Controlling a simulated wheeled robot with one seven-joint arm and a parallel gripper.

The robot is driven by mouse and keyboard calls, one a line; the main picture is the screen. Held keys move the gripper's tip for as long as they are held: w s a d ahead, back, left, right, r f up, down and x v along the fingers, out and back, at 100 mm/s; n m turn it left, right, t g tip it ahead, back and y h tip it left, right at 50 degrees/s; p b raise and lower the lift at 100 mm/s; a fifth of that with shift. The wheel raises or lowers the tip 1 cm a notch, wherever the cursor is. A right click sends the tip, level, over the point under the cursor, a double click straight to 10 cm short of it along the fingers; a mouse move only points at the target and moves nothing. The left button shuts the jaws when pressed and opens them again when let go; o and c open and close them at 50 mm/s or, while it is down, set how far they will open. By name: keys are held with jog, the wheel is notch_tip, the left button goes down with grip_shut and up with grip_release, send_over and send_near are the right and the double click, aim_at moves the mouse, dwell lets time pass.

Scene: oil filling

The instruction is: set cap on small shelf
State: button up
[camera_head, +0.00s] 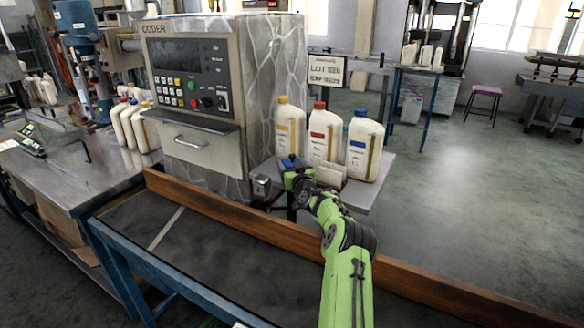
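My green gripper (292,170) reaches forward over the near edge of a grey shelf (378,178) beside the coder machine. A small blue piece that looks like a cap (289,161) shows at my fingertips. The fingers are small and dark here, so I cannot tell whether they grip it or whether it touches the shelf. Three white bottles stand upright on the shelf behind my gripper: one with a yellow cap (283,99), one with a red cap (320,105) and one with a blue cap (360,113). My arm and gripper hide part of the shelf's front.
The coder machine (190,110) stands directly left of the shelf. A small metal box (262,186) sits left of my gripper. A long wooden rail (420,285) runs below my arm. A workbench (70,175) with more bottles is at the left. Open floor (470,190) lies right.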

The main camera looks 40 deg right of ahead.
jog(key=o, duration=0.3)
jog(key=shift+r, duration=0.1)
jog(key=shift+r+p, duration=0.2)
jog(key=shift+p, duration=0.15)
jog(key=v, duration=0.7)
jog(key=shift+s+a, duration=0.15)
jog(key=shift+s, duration=0.1)
